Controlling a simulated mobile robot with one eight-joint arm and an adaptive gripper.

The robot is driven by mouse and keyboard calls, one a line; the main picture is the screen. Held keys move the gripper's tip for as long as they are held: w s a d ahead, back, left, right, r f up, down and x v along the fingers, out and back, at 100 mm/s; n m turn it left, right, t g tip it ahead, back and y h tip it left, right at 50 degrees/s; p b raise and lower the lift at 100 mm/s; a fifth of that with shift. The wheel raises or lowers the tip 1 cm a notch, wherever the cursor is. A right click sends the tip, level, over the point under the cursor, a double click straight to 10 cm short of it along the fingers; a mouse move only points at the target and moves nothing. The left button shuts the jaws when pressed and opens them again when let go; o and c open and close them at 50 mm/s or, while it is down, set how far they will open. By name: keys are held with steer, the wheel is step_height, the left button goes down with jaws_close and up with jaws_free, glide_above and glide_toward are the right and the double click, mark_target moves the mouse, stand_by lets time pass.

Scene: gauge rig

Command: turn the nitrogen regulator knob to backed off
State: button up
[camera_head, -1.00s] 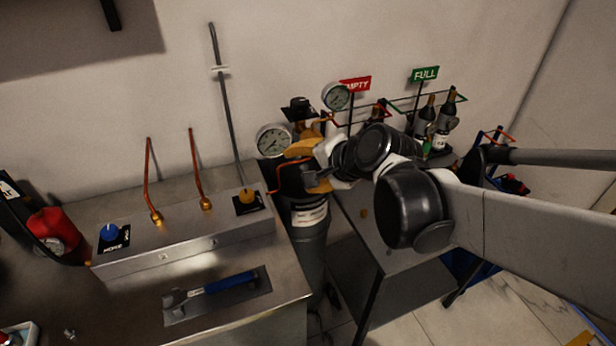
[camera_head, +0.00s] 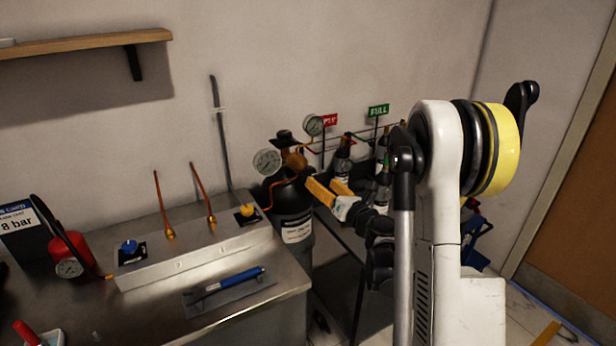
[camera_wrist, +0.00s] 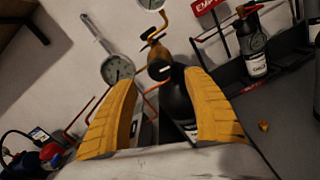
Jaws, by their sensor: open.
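The nitrogen cylinder (camera_head: 290,222) is dark with a white label and stands at the right end of the steel bench. A brass regulator (camera_head: 295,161) with two round gauges, one at its left (camera_head: 266,162) and one at its upper right (camera_head: 313,125), sits on top.
A grey box (camera_head: 195,252) with blue and yellow knobs lies on the bench, left of the cylinder. Right of it are a bottle rack with EMPTY (camera_head: 330,120) and FULL (camera_head: 378,111) signs. An orange hose (camera_head: 278,183) hangs at the regulator.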

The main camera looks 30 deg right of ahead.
mark_target(311, 174)
steer(key=w, duration=0.4)
steer(key=w+b, duration=0.1)
steer(key=w, duration=0.3)
steer(key=shift+a, duration=0.2)
steer(key=shift+s, duration=0.1)
steer(key=c, duration=1.2)
